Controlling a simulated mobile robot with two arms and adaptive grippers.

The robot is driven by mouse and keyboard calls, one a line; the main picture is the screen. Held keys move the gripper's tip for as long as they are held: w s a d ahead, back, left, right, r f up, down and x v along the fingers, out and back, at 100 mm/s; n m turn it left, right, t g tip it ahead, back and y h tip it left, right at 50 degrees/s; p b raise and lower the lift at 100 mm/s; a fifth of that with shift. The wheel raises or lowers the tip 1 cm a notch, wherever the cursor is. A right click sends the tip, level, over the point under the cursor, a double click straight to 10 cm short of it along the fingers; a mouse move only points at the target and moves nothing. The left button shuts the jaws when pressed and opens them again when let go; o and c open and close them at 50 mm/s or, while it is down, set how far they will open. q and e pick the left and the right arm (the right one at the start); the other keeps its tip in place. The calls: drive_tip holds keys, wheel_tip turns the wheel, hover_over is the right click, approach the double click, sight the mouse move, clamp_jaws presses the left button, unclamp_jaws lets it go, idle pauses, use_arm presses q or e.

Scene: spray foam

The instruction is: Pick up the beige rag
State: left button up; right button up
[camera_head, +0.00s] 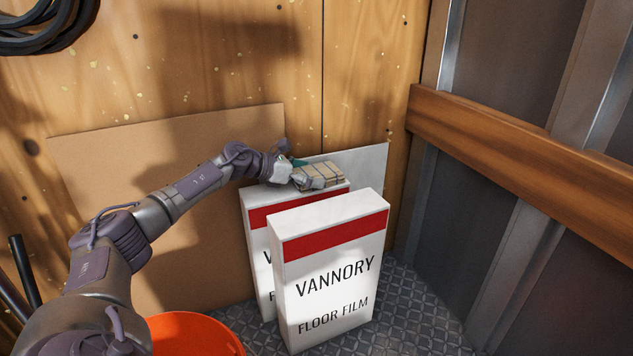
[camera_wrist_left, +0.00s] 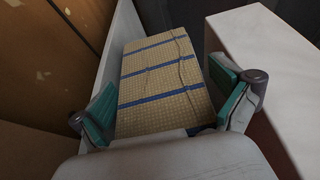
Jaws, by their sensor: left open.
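The beige rag (camera_head: 322,174) is a folded, waffle-textured cloth with dark stripes, lying on top of the rear white box (camera_head: 258,238). In the left wrist view the rag (camera_wrist_left: 160,80) shows blue stripes and lies between the two teal finger pads. My left gripper (camera_wrist_left: 172,108) is open, with one finger on each side of the rag's near end. In the head view my left gripper (camera_head: 297,174) reaches the rag from the left. Whether the pads touch the cloth I cannot tell. My right gripper is not in view.
A front white box (camera_head: 330,275) marked VANNORY FLOOR FILM stands just before the rear one. A brown panel (camera_head: 100,165) leans on the wooden wall. An orange bucket (camera_head: 195,335) is at the lower left. A wooden rail (camera_head: 520,155) runs along the right wall.

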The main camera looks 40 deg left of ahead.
use_arm(q)
drive_tip(key=c, duration=0.9)
drive_tip(key=shift+r, duration=0.1)
